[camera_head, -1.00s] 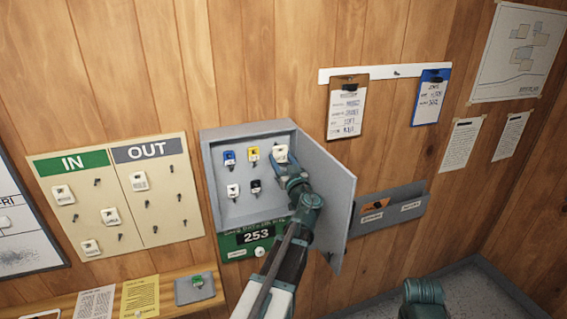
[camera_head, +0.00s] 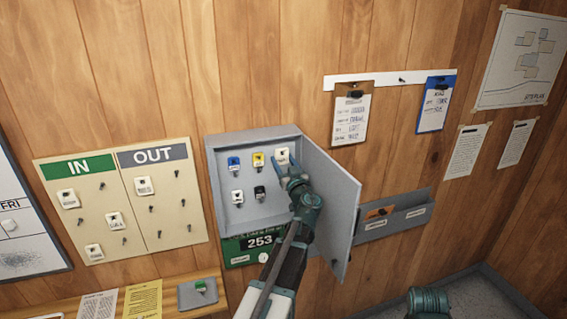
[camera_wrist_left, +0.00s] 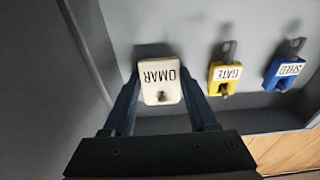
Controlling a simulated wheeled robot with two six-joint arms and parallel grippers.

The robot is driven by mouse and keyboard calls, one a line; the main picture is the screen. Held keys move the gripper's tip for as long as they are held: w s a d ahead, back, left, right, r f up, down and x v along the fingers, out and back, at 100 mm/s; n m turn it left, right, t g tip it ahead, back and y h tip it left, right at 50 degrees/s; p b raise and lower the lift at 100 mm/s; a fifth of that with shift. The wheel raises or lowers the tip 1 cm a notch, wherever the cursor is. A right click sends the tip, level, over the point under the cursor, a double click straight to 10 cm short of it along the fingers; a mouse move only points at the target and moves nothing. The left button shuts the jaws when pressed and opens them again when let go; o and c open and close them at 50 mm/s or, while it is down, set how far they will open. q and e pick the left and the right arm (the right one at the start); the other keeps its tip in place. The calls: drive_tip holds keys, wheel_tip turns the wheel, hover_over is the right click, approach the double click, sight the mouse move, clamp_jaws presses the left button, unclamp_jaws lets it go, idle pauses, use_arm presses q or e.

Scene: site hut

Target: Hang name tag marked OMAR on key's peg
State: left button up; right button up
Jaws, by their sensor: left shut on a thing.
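The white name tag (camera_head: 282,154) is at the upper right inside the open key cabinet (camera_head: 213,182). In the left wrist view the tag (camera_wrist_left: 160,79) reads OMAR upside down, with a dark spot near its hole end. My left gripper (camera_head: 283,168) reaches in from below, its fingers (camera_wrist_left: 161,88) shut on the tag's two sides. I cannot tell whether a peg passes through the hole. A key with a green tag (camera_head: 200,286) lies on a grey tray (camera_head: 187,299) on the shelf.
Beside the held tag hang the yellow GATE tag (camera_head: 258,159) and the blue SHED tag (camera_head: 234,163). White and black tags hang below. The cabinet door (camera_head: 343,200) stands open close to my left arm. The IN/OUT board (camera_head: 121,232) is at the left.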

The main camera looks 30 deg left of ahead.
use_arm(q)
drive_tip(key=shift+f, duration=0.2)
idle(0.3)
idle(0.4)
drive_tip(key=o, duration=1.2)
drive_tip(key=shift+s, duration=0.1)
drive_tip(key=b+v, duration=0.2)
drive_tip(key=v, duration=1.1)
drive_tip(key=shift+s+d, duration=0.2)
drive_tip(key=shift+d, duration=0.05)
drive_tip(key=p+x, duration=0.1)
drive_tip(key=x, duration=1.2)
drive_tip(key=shift+d, duration=0.1)
drive_tip(key=shift+w+a+r+p, duration=0.2)
drive_tip(key=shift+r+p, duration=0.05)
drive_tip(key=shift+p, duration=0.1)
